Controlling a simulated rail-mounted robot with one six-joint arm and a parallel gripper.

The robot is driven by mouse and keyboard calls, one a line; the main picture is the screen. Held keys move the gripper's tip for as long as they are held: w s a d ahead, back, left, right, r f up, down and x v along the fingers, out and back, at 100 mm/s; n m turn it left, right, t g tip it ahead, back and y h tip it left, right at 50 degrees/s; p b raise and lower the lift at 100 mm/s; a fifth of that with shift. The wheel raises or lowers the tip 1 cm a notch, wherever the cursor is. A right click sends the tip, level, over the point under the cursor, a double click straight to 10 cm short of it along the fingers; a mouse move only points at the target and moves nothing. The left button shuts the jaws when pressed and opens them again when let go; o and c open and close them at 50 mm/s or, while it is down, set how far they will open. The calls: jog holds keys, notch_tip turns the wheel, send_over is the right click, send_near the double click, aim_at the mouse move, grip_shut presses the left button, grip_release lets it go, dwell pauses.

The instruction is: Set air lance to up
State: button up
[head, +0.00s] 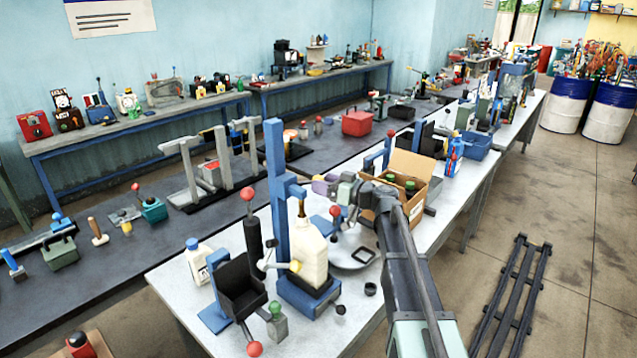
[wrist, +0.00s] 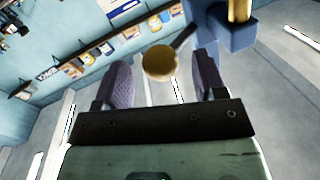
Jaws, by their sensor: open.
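The air lance (head: 301,208) looks like a thin brass rod hanging from a blue arm on a tall blue column (head: 275,150), above the mouth of a cream jug (head: 311,255). In the wrist view a brass rod (wrist: 239,9) passes through a blue block (wrist: 232,32). A dark lever with a tan ball knob (wrist: 160,63) sticks out from that block. My gripper (head: 320,186) is beside the blue arm, on its right. In the wrist view my gripper (wrist: 163,75) is open, its purple fingers either side of the knob with gaps. The knob's depth relative to the fingertips is unclear.
Red-knobbed levers (head: 247,193) stand left of the column. A cardboard box (head: 418,168) with green-capped bottles is close behind my wrist. A white bottle (head: 198,262) stands on the left of the light bench (head: 180,290).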

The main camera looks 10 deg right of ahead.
jog(key=shift+x, duration=1.2)
grip_shut()
notch_tip(320, 180, up, 10)
jog(key=p, duration=0.9)
jog(key=shift+f+p, duration=0.2)
jog(key=shift+p, duration=0.15)
jog(key=shift+f, duration=0.15)
grip_release()
